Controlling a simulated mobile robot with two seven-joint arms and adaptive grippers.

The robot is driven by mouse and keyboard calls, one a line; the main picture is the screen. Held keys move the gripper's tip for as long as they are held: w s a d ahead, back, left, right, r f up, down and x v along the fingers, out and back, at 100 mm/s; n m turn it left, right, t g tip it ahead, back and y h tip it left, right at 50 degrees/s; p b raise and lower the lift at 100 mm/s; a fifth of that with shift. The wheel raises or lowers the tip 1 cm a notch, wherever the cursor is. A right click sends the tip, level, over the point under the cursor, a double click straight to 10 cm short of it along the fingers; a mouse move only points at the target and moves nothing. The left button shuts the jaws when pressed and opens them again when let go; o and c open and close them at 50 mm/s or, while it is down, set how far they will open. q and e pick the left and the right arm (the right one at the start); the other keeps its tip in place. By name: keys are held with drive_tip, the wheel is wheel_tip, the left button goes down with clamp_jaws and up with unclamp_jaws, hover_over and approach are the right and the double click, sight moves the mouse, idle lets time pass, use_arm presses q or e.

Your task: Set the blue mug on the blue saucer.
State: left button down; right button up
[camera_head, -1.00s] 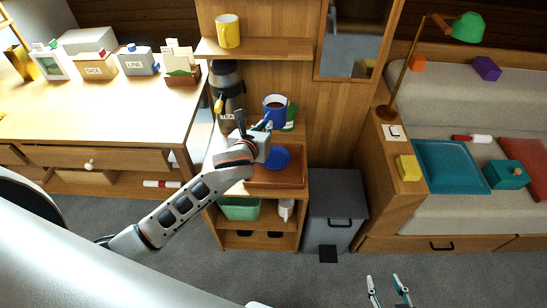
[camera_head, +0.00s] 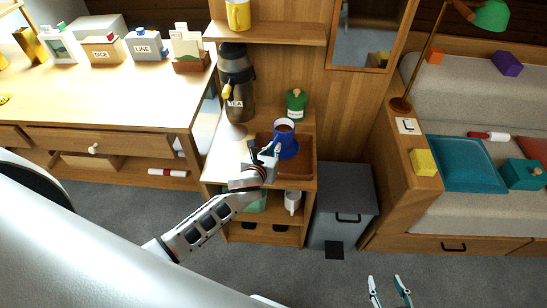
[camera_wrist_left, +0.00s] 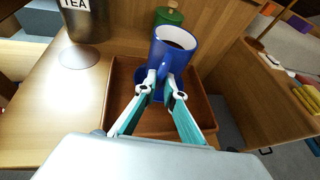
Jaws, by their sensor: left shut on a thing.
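The blue mug (camera_head: 287,146), white inside the rim with dark contents, is upright over the brown tray (camera_head: 303,167). It also shows in the left wrist view (camera_wrist_left: 170,58). My left gripper (camera_head: 268,153) is shut on the mug's near side, seemingly at its handle; its fingertips meet there in the left wrist view (camera_wrist_left: 163,88). The blue saucer (camera_wrist_left: 141,74) lies in the tray, mostly hidden behind the mug and fingers. I cannot tell whether the mug touches it. My right gripper (camera_head: 388,287) is open and empty, low over the floor.
A green canister (camera_head: 296,104) stands behind the tray, and a tea dispenser (camera_head: 237,85) stands to its left. A white mug (camera_head: 292,202) is on the shelf below. A grey bin (camera_head: 343,205) stands right of the cabinet. The counter left of the tray is partly clear.

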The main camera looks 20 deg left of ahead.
use_arm(q)
wheel_tip(320, 180, down, 4)
drive_tip(key=shift+r+b, duration=0.15)
drive_tip(key=shift+b, duration=0.55)
drive_tip(key=shift+r, duration=0.1)
drive_tip(key=c, duration=2.1)
unclamp_jaws()
drive_tip(key=shift+c, duration=0.2)
